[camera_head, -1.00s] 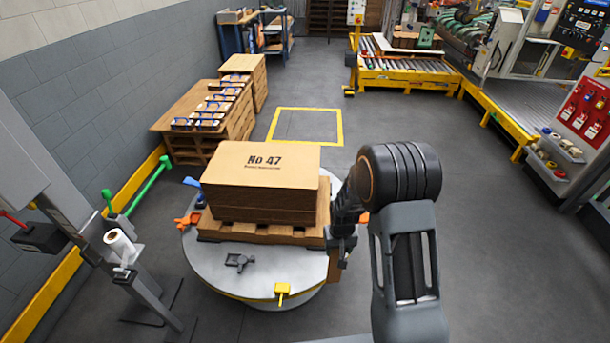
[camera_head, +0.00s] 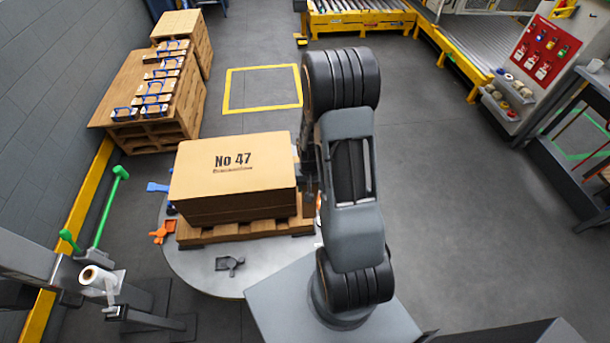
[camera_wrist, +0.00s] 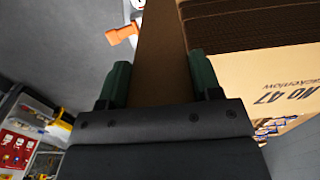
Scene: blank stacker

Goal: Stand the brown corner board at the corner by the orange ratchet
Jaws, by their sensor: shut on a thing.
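My gripper (camera_wrist: 160,82) is shut on the brown corner board (camera_wrist: 160,45), which runs away between its green fingers in the wrist view. The board is close beside the stack of brown blanks marked No 47 (camera_head: 232,172); I cannot tell whether they touch. In the head view my arm mostly hides the gripper and board at the stack's right side. An orange ratchet (camera_head: 163,232) lies on the round table left of the stack. A bit of orange (camera_head: 318,199) also shows beside my arm. An orange piece (camera_wrist: 124,33) is left of the board in the wrist view; I cannot tell which it is.
The stack rests on a wooden pallet (camera_head: 225,232) on the round grey table (camera_head: 205,275). A blue piece (camera_head: 157,187) and a dark grey piece (camera_head: 230,264) are by it. Floor to the right is clear.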

